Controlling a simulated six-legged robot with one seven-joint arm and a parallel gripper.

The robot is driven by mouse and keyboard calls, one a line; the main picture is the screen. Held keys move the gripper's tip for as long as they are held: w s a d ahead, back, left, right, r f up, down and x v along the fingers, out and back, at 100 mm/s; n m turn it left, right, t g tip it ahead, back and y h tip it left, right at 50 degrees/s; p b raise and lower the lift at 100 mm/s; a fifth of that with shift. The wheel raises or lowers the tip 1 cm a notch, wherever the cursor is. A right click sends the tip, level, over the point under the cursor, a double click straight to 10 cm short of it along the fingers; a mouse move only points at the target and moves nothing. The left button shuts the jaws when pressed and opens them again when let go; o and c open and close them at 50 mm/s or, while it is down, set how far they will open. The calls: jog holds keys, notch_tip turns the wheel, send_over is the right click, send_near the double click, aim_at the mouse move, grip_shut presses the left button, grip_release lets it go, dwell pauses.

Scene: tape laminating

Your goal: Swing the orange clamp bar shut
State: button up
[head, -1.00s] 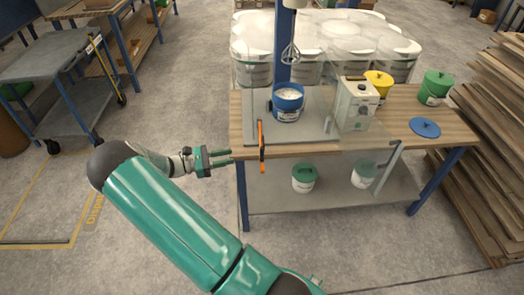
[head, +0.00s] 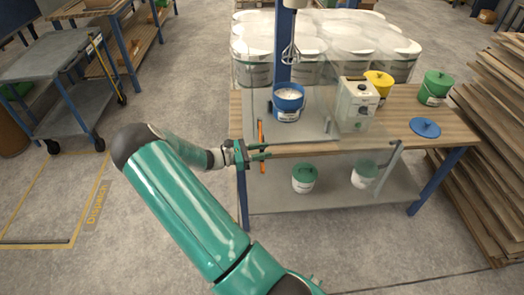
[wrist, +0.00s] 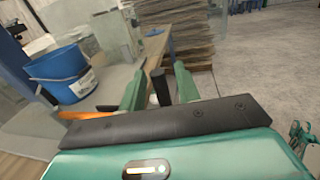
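The orange clamp bar (head: 261,131) is at the front left edge of the blue bucket's base plate, pointing toward me. Its near part is partly hidden behind my gripper. In the wrist view a stretch of the orange bar (wrist: 86,114) shows at the left, beside the fingers. My gripper (head: 268,151) is at the bar's near end, its fingers pointing right. In the wrist view my gripper (wrist: 160,82) has its fingers apart, with a dark upright piece (wrist: 161,84) between them. I cannot tell whether either finger touches it.
The blue bucket (head: 288,103) with white contents stands on the plate under a mixer whisk (head: 290,53). Clear panels surround it. A control box (head: 357,100), yellow bucket (head: 379,83), green bucket (head: 435,88) and blue lid (head: 425,127) are to the right on the wooden table (head: 405,102).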

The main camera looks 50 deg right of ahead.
grip_shut()
jog(key=shift+s, duration=0.1)
